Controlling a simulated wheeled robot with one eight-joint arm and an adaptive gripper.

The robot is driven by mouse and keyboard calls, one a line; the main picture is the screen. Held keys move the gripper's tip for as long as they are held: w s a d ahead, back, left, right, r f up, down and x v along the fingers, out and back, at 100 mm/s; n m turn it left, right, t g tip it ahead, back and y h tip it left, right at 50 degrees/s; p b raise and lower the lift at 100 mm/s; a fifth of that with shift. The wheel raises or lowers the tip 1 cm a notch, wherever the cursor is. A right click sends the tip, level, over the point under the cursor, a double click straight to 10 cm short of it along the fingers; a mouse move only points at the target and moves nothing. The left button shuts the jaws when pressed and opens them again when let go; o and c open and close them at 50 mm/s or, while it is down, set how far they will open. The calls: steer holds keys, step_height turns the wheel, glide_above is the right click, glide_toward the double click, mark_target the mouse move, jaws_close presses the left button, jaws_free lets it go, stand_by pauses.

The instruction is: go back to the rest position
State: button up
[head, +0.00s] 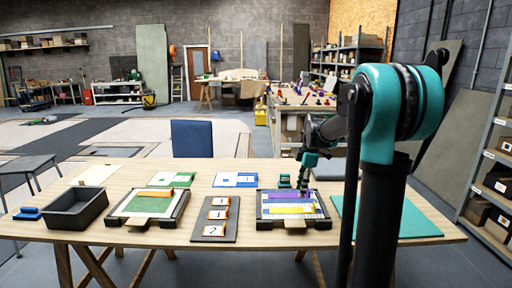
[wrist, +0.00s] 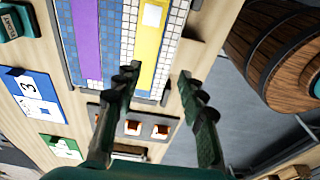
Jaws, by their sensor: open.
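My gripper (head: 303,181) is above the back part of the right mosaic panel (head: 262,219) in the head view. In the wrist view my gripper (wrist: 158,75) has its two fingers spread, with nothing between them. The panel has a dark frame and a blue and white grid. A purple strip (head: 287,196) and a yellow strip (head: 292,210) lie on it. The purple strip (wrist: 87,40) and yellow strip (wrist: 150,42) also show in the wrist view. My arm hides part of the table's right side in the head view.
A grey bin (head: 78,210), a green panel (head: 148,203) and a dark board (head: 213,232) with numbered pieces stand left on the table. Cards (head: 236,180) lie behind. A teal mat (head: 410,218) lies right. A wooden barrel (wrist: 275,50) shows beyond the table edge.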

steer(key=s+f+m+t, duration=0.1)
steer(key=s+f+m, duration=0.3)
steer(key=s, duration=0.5)
steer(key=s+d+f+m+t+h, duration=0.1)
steer(key=s+f+m, duration=0.4)
steer(key=s+m, duration=0.3)
steer(key=s+f+m+t, duration=0.2)
steer(key=s+f+m, duration=0.3)
steer(key=s, duration=0.5)
steer(key=shift+s+d+f+m+h, duration=0.15)
steer(key=shift+s+d+m+h, duration=0.15)
steer(key=shift+m, duration=0.2)
steer(key=shift+w, duration=0.1)
